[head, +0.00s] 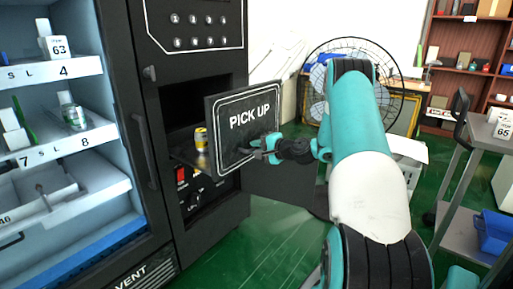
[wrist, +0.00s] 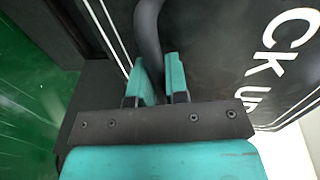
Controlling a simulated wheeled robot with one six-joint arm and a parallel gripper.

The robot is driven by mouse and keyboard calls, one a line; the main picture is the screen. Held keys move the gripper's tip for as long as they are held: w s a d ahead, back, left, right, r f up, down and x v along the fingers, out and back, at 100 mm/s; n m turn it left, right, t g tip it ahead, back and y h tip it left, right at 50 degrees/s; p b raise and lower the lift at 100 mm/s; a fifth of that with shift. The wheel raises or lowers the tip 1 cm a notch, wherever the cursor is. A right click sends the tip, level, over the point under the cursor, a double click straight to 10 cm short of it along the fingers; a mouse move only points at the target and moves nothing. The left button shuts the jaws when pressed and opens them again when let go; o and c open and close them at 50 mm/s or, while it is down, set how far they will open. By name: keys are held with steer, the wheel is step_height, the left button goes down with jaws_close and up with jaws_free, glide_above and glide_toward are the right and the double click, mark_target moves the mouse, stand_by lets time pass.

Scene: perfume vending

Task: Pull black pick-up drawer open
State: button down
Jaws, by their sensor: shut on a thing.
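The black pick-up drawer (head: 249,118), with a white "PICK UP" label on its front, stands pulled out from the black vending machine (head: 218,217). Behind its front a yellow can (head: 200,139) sits on the drawer floor. My gripper (head: 262,150) is at the drawer front, below the lettering. In the wrist view, my gripper (wrist: 162,80) has its two teal fingers on either side of the dark curved handle (wrist: 149,30), shut on it. The drawer front (wrist: 235,70) fills the right of that view. The far end of the handle runs out of frame.
Lit shelves (head: 60,135) with small goods are at the left. A fan (head: 352,75) stands behind my arm, and a grey table (head: 478,135) with a blue bin (head: 493,232) is at the right. Green floor (head: 270,245) is clear in front of the machine.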

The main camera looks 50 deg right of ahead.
steer(key=shift+s+a, duration=0.1)
steer(key=shift+s, duration=0.3)
steer(key=c, duration=1.1)
jaws_free()
steer(key=shift+c, duration=0.2)
steer(key=v, duration=1.7)
steer(key=shift+s+d, duration=0.2)
